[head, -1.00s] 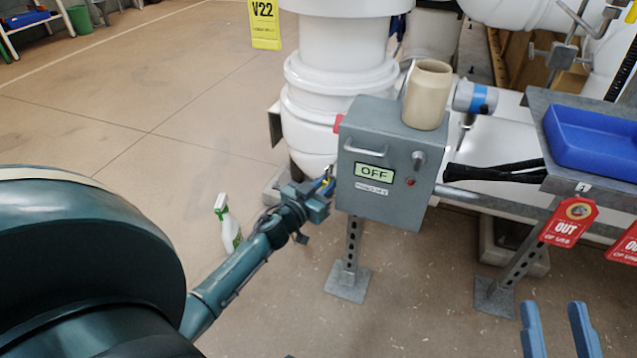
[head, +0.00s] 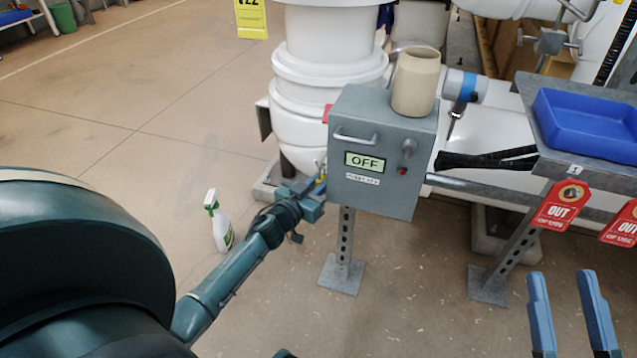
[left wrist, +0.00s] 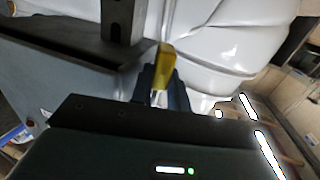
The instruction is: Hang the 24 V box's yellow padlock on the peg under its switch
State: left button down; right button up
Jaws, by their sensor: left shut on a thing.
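The grey box (head: 352,198) stands on a post, with an OFF sign and a small white label I cannot read. A grey lever-like knob (head: 408,148) and a small red piece (head: 403,170) are on the right of its front. I cannot make out a peg for certain. My left gripper (head: 318,185) is at the box's lower left side. It is shut on the yellow padlock (left wrist: 166,62), seen in the left wrist view between the dark fingers; the head view mostly hides it. My right gripper (head: 570,312) is open and empty at the bottom right.
A beige cup (head: 416,82) stands on the box. A blue tray (head: 590,125) lies on the bench at right, with red OUT tags (head: 562,206) hanging from its edge. White pipes (head: 328,65) rise behind the box. A spray bottle (head: 219,222) stands on open floor at left.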

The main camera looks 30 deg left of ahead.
pick_arm(q)
jog(key=c, duration=1.3)
grip_release()
jog(key=shift+d, duration=0.15)
jog(key=shift+s+d, duration=0.1)
jog(key=shift+s+a+r+p, duration=0.15)
jog(key=shift+s+p, duration=0.6)
jog(key=shift+s, duration=1.4)
jog(key=shift+s+a+r+p, duration=0.2)
jog(key=shift+s+p, duration=0.55)
jog(key=shift+s, duration=1.45)
jog(key=shift+s+a+p, duration=0.25)
jog(key=shift+s+p, duration=0.5)
jog(key=shift+s, duration=1.4)
pick_arm(e)
jog(key=shift+s+f+m+g+h, duration=0.25)
jog(key=shift+f+m+g+h, duration=0.1)
jog(key=shift+f+h, duration=0.2)
jog(key=shift+s+f+m+g+h, duration=0.25)
jog(key=shift+f+g+h, duration=0.15)
jog(key=shift+f, duration=0.25)
